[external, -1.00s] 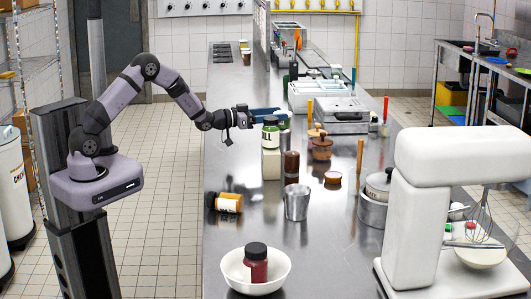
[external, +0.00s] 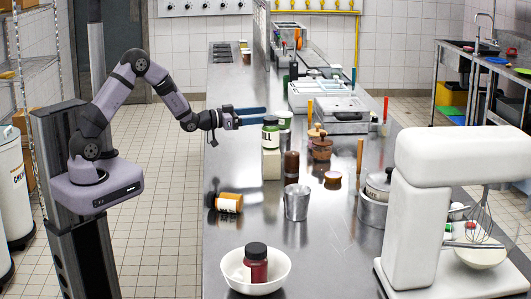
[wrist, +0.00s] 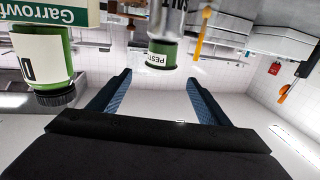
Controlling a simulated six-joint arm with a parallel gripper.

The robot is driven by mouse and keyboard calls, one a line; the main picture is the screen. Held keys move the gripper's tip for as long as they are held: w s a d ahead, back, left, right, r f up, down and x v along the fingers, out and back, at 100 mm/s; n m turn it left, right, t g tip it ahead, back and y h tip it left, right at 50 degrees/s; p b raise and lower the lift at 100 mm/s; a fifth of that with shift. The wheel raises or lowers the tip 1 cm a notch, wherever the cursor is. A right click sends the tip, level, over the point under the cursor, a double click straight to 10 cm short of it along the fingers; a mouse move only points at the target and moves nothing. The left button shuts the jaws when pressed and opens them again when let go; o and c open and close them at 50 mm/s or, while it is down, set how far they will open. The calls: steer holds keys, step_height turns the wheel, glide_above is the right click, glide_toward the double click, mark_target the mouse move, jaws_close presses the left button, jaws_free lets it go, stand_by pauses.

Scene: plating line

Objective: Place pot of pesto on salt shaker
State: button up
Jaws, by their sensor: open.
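The pot of pesto (wrist: 158,60) is a small green-and-white pot; the wrist view shows it upside down. It appears to rest upright on a silver-grey cylinder (wrist: 170,20), apparently the salt shaker, whose partly visible label reads "INK". In the external view the pot (external: 286,115) and the cylinder (external: 285,136) are partly hidden behind a dill jar. My gripper (external: 264,114) is open with blue-lined fingers, left of the pot. In the wrist view the gripper (wrist: 160,76) holds nothing between its fingers, and the pot lies beyond them.
The dill jar (external: 271,134) stands on a cream box (external: 271,166), close to the fingers. A brown grinder (external: 291,164), wooden-topped jars (external: 322,148) and a metal cup (external: 297,201) stand nearby. A spice jar (external: 229,203) lies on its side. The counter's front left is clear.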

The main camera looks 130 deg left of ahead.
mark_target(265, 119)
steer(key=b+v, duration=0.1)
steer(key=v, duration=0.6)
stand_by(0.4)
